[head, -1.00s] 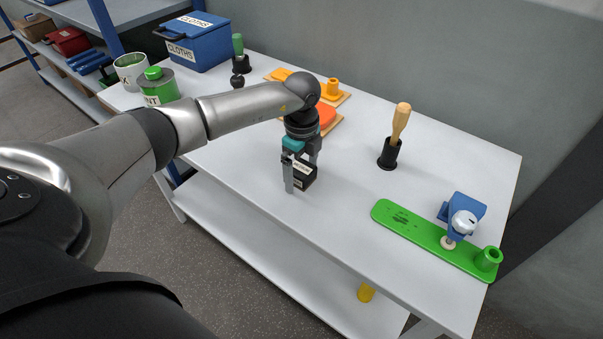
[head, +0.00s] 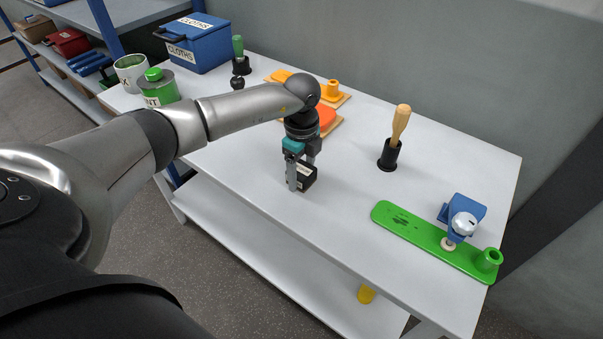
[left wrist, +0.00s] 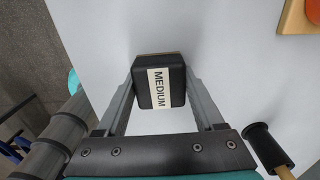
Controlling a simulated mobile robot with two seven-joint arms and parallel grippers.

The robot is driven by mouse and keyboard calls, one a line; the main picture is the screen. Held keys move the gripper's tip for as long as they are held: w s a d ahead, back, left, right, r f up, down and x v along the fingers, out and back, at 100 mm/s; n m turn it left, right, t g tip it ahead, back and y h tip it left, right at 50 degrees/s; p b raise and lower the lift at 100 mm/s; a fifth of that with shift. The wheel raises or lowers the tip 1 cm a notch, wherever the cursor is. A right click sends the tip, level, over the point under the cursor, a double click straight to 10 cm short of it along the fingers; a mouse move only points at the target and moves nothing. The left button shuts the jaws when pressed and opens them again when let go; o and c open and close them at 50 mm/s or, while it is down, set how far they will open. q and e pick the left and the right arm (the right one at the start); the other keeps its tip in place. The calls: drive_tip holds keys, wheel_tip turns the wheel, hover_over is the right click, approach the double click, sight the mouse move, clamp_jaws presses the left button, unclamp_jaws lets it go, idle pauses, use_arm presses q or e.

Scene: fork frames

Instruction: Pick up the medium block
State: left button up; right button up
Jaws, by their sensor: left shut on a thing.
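The medium block (head: 309,181) is a small black block with a cream label. In the left wrist view the block (left wrist: 174,97) sits between both fingers, and its label reads MEDIUM. My left gripper (head: 302,172) points down at the table and is shut on the block, with a finger on each side. The fingers partly hide the block in the head view. I cannot tell whether the block touches the tabletop. My right gripper is not in view.
The white table (head: 330,240) is clear around the block. An orange piece on a wooden board (head: 333,128) lies close behind my gripper. A wooden-handled tool stands in a black holder (head: 388,155) to the right. A green plate (head: 405,224) with a blue clamp lies farther right.

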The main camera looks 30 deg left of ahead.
sight(302, 169)
use_arm(q)
drive_tip(key=shift+r, duration=0.1)
wheel_tip(302, 169, up, 20)
drive_tip(key=p, duration=0.2)
drive_tip(key=shift+p, duration=0.3)
drive_tip(key=o, duration=0.9)
clamp_jaws()
